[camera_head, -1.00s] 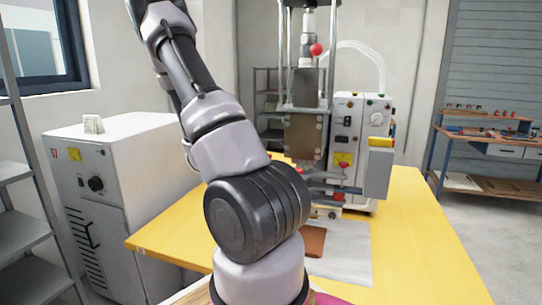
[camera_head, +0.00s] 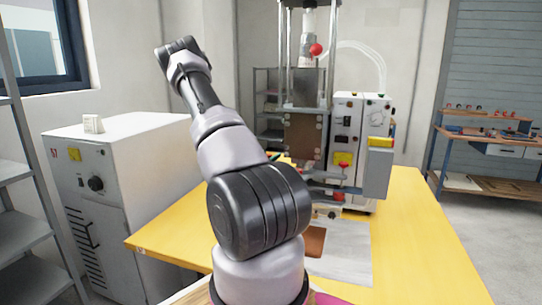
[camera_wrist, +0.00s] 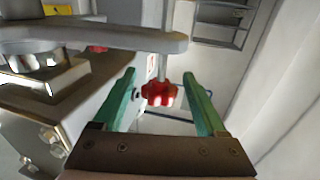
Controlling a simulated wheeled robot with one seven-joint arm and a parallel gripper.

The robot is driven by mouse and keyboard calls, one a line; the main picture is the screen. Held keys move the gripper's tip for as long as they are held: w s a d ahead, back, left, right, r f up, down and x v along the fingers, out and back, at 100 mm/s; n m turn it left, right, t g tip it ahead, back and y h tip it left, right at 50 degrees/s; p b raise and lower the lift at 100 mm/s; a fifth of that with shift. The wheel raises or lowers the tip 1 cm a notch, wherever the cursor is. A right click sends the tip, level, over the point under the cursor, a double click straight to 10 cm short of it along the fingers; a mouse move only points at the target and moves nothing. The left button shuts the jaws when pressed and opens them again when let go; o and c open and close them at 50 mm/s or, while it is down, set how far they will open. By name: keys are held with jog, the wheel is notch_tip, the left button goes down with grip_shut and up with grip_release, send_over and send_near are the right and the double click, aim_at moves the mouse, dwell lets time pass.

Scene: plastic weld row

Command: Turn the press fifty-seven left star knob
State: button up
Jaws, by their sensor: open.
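My gripper (camera_wrist: 158,77) is open, with one green finger on each side of the knob in the picture. Gaps show between the knob and both fingers. I cannot tell how deep the knob lies between them. In the head view the press (camera_head: 307,135) stands at the back of the yellow table. My arm hides part of its lower left, and my gripper cannot be made out clearly there.
A control box (camera_head: 348,140) stands to the right of the press. A white cabinet (camera_head: 125,165) is left of the yellow table (camera_head: 420,230). The table's right side is clear. A workbench (camera_head: 490,145) stands farther right.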

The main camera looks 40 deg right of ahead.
jog(key=shift+x, duration=0.8)
grip_shut()
jog(key=shift+g, duration=0.3)
jog(key=shift+s+m+g+y, duration=0.15)
jog(key=shift+s+m+g, duration=0.15)
jog(key=shift+m+g, duration=1.3)
jog(key=shift+s+m+g+y, duration=0.3)
jog(key=shift+m+g, duration=0.7)
jog(key=shift+g, duration=1.2)
jog(key=shift+s+m+g+y, duration=0.1)
jog(key=shift+s+m+g, duration=0.25)
jog(key=shift+m+g, duration=1.25)
jog(key=shift+g, duration=0.4)
